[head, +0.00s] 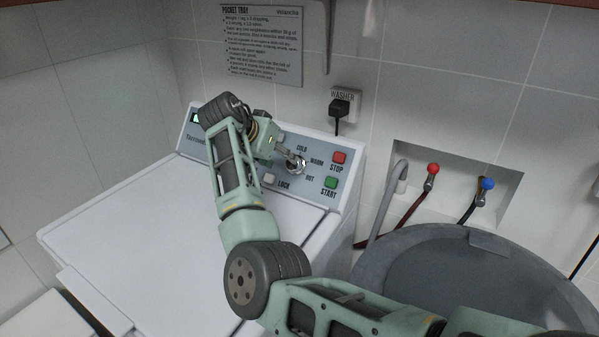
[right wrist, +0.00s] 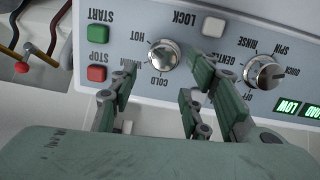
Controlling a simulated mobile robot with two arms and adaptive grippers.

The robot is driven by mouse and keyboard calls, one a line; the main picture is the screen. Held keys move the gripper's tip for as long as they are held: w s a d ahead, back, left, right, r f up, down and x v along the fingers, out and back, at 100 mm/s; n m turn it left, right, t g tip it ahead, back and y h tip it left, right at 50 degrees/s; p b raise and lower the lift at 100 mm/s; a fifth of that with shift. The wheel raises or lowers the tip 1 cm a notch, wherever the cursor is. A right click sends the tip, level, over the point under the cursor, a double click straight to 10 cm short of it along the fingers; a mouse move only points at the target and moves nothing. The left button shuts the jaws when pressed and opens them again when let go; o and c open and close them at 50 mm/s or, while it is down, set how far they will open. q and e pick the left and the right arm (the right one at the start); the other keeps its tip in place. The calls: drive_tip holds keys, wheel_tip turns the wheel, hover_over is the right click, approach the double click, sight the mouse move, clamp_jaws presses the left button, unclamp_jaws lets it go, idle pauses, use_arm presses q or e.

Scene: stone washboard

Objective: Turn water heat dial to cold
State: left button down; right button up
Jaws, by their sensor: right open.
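The water heat dial (head: 296,164) is a round silver knob on the washer's control panel, with COLD, WARM and HOT printed around it. It also shows in the right wrist view (right wrist: 164,55), where the picture is upside down. My right gripper (head: 286,156) is at the panel beside the dial and partly hides it in the head view. In the right wrist view its green fingers (right wrist: 161,78) are spread apart, with the dial between and just beyond their tips. I cannot tell whether they touch it or which label it points to. My left gripper is not in view.
A red STOP button (head: 339,158) and green START button (head: 330,182) sit right of the dial, and a white LOCK button (head: 269,179) lower left. A second dial (right wrist: 264,72) shows in the right wrist view. A grey tub (head: 385,255) stands right of the washer.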

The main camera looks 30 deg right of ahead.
sight(292, 167)
drive_tip(key=p+x, duration=0.1)
drive_tip(key=x, duration=0.5)
drive_tip(key=shift+w+d+p, duration=0.15)
drive_tip(key=shift+d+p, duration=0.1)
drive_tip(key=shift+p, duration=0.05)
drive_tip(key=shift+w+d+f, duration=0.1)
drive_tip(key=shift+d+f, duration=0.1)
drive_tip(key=shift+f, duration=0.05)
drive_tip(key=shift+d+f, duration=0.1)
drive_tip(key=shift+f, duration=0.05)
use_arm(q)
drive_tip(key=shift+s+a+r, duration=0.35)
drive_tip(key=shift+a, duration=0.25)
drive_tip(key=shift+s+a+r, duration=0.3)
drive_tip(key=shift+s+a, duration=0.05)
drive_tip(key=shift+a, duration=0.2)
use_arm(e)
drive_tip(key=shift+w+f, duration=0.1)
drive_tip(key=c, duration=1)
